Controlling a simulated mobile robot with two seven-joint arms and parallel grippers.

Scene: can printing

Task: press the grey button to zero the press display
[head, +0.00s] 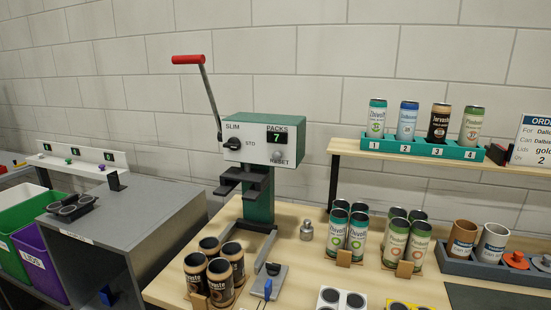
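The press (258,190) is green with a white front panel and stands on the wooden bench. Its display (278,136), under the word PACKS, shows a green 7. The round grey button (277,157) sits below the display, above the word RESET. A black knob (232,143) is on the panel's left, between SLIM and STD. The press lever (208,90) is raised, with its red handle at the upper left. Neither of my grippers shows in the head view, so nothing of mine covers the button.
Dark cans (196,277) stand in front of the press. Green-topped cans (357,236) and a small metal weight (306,230) stand to its right. A shelf (390,150) holds several numbered cans. A grey cabinet (125,220) is at left. The space before the panel is clear.

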